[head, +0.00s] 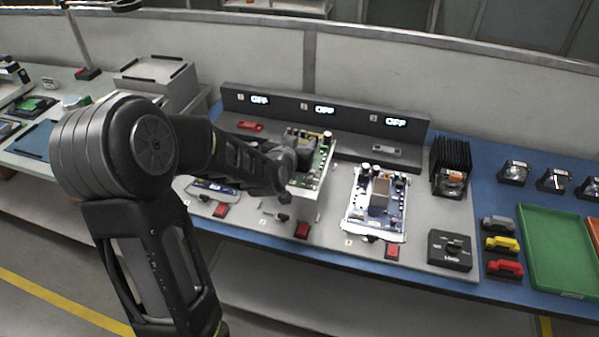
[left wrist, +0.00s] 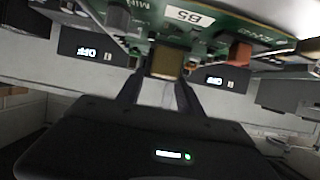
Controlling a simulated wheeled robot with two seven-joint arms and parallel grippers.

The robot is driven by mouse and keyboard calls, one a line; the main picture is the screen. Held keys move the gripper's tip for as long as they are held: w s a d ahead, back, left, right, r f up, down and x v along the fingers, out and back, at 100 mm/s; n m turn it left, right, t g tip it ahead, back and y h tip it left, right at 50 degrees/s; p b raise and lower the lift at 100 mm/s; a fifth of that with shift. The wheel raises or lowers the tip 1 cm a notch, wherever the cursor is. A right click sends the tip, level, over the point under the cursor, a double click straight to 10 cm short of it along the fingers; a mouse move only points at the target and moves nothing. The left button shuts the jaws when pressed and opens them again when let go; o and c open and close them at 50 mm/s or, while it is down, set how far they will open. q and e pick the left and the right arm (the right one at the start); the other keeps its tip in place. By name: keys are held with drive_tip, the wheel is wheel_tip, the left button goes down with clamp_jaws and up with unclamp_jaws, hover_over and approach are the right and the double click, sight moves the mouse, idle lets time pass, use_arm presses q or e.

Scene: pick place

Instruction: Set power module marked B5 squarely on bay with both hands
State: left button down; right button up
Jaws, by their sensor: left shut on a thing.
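The power module marked B5 is a green circuit board (head: 324,160) on a pale plate, seen in the head view in front of the middle display. Its B5 label (left wrist: 181,15) shows at the top of the left wrist view. My left gripper (head: 287,178) is shut on the module; in the left wrist view its fingers (left wrist: 156,92) close around a brownish block on the board. The module appears raised above the grey test panel (head: 330,238). The middle bay beneath it is mostly hidden. My right gripper is in neither view.
A blue-board module (head: 364,212) sits in the right bay. Three OFF displays line the dark rear console (head: 360,128). Red switches (head: 302,230) lie along the panel front. A black finned heatsink (head: 450,160), dark knob box (head: 450,249) and green tray (head: 556,250) stand to the right.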

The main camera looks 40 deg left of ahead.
use_arm(q)
drive_tip(key=shift+f, duration=1.55)
drive_tip(key=shift+f, duration=1.85)
drive_tip(key=shift+f+b, duration=0.15)
drive_tip(key=shift+b, duration=0.15)
drive_tip(key=c, duration=0.8)
unclamp_jaws()
drive_tip(key=shift+f, duration=0.1)
drive_tip(key=shift+o, duration=0.2)
